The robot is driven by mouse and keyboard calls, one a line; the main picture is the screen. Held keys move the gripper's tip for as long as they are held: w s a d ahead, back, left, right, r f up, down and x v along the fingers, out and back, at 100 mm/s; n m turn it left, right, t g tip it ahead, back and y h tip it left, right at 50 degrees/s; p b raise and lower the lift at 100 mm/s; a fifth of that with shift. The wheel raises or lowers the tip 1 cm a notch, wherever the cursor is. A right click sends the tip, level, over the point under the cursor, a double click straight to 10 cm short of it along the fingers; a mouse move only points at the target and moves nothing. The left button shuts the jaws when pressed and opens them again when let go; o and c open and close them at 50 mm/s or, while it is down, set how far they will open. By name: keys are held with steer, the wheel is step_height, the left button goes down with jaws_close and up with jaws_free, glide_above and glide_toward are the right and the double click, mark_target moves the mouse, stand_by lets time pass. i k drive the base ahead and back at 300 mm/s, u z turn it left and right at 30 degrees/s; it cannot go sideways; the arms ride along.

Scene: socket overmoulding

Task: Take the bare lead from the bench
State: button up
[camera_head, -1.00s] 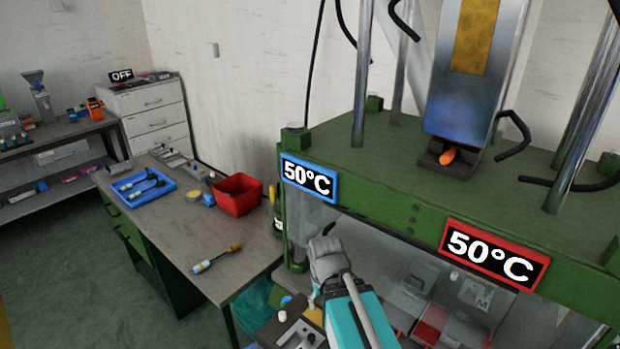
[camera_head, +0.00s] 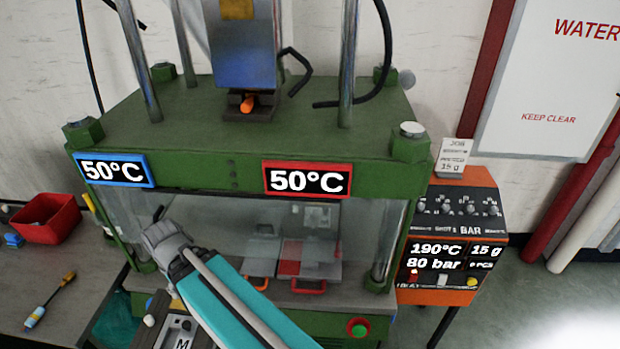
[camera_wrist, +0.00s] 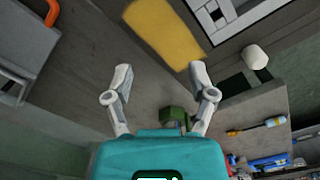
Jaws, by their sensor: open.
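A slim piece that looks like the bare lead (camera_head: 50,300) lies alone on the grey bench (camera_head: 85,310) at the left of the head view. One end is brown-yellow, the other pale blue and white. It also shows at the right of the wrist view (camera_wrist: 258,126). My gripper (camera_wrist: 162,77) is open with nothing between its fingers. In the head view it sits in front of the press, to the right of the lead and well apart from it; its fingertips are hard to make out there.
The green press (camera_head: 240,165) with two 50°C displays stands beside the bench. A red bin (camera_head: 48,218) is at the bench's back. An orange control unit (camera_head: 455,240) stands right of the press. The bench around the lead is clear.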

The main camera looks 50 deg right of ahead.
mark_target(35, 316)
steer(key=k, duration=0.5)
steer(key=u, duration=0.7)
steer(key=i, duration=0.8)
steer(key=z, duration=0.1)
